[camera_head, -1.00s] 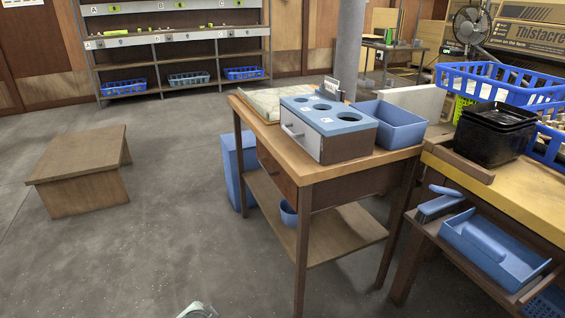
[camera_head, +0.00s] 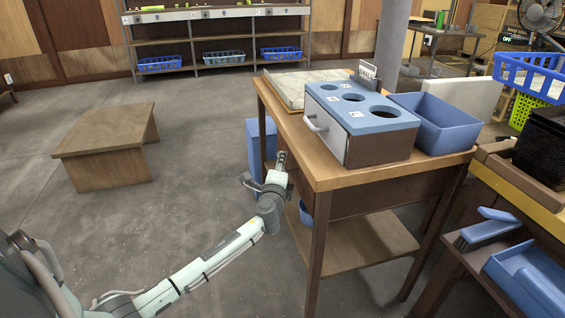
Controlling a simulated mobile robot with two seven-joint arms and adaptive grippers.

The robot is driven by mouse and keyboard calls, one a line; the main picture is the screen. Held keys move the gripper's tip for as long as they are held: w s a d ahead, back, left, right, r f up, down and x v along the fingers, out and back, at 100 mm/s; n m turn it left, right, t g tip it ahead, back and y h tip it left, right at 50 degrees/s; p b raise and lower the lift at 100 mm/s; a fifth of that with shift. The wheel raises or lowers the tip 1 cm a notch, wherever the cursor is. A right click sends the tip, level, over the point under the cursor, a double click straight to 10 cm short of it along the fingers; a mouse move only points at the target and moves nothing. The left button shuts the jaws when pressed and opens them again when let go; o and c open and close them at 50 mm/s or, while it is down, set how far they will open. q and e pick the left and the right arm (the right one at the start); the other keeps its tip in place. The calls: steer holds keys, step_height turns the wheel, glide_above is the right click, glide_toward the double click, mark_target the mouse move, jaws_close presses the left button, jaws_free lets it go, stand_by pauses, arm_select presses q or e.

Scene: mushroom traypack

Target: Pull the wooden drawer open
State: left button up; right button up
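The wooden drawer (camera_head: 303,188) sits under the top of the wooden table (camera_head: 345,182), in the table's left-hand side. Its front is seen at a steep angle, and it looks shut. My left arm reaches in from the lower left. My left gripper (camera_head: 263,169) is in front of the drawer side of the table and hides part of the drawer front. Its fingers are spread apart with nothing seen between them. Whether it touches the drawer or a handle cannot be told. My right gripper is not in view.
On the table stand a blue-topped box (camera_head: 362,112) with holes and a handle, a blue bin (camera_head: 433,123) and a pale slab (camera_head: 300,89). A blue container (camera_head: 255,146) stands behind my gripper. A low wooden bench (camera_head: 106,148) is at left, with clear floor between.

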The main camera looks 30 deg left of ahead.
arm_select(q)
steer(key=shift+x, duration=0.85)
jaws_close()
